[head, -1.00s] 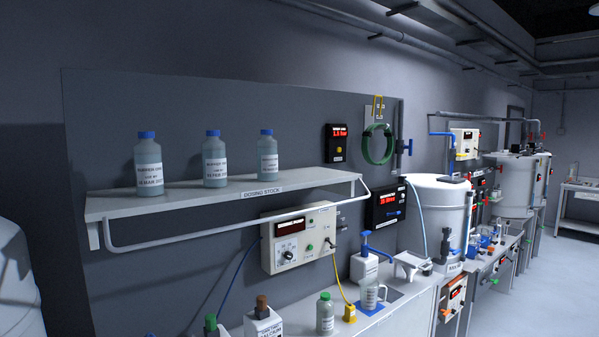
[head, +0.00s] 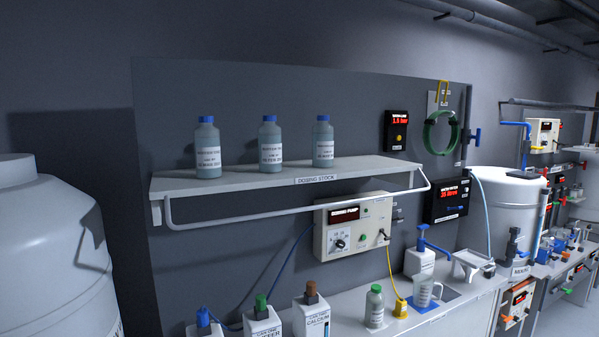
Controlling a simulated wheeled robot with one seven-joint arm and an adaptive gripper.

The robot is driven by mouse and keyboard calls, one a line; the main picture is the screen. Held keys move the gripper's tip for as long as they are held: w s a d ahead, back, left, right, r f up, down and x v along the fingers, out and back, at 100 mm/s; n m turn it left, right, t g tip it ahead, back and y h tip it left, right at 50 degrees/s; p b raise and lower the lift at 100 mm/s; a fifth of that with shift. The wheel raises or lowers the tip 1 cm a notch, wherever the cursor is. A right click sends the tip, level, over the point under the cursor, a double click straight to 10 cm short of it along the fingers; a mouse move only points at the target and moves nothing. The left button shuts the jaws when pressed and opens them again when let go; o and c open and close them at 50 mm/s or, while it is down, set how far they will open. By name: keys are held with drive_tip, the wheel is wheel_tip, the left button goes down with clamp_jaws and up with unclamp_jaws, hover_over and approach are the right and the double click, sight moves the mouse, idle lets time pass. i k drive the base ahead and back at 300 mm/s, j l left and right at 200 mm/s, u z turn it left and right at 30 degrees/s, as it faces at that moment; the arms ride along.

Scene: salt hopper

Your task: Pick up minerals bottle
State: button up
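Three grey-blue bottles with blue caps stand upright on the white shelf marked DOSING STOCK (head: 345,169): a left one (head: 208,150), a middle one (head: 270,147) and a right one (head: 323,144). Their labels are too small to read surely. A smaller bottle with a green cap (head: 375,309) stands on the bench below. I cannot tell which bottle is the minerals one. My gripper is not in view.
A rail (head: 300,209) runs along the shelf's front. Below are a pump box (head: 351,227) and white containers with blue (head: 204,326), green (head: 262,322) and brown caps (head: 311,315). A jug (head: 424,290) stands on the bench (head: 462,318). A large white tank (head: 50,260) fills the left.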

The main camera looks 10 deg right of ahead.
sight(374, 304)
drive_tip(key=i+l+z, duration=0.3)
drive_tip(key=i+l, duration=0.2)
drive_tip(key=i+l+z, duration=0.35)
drive_tip(key=i+l, duration=0.2)
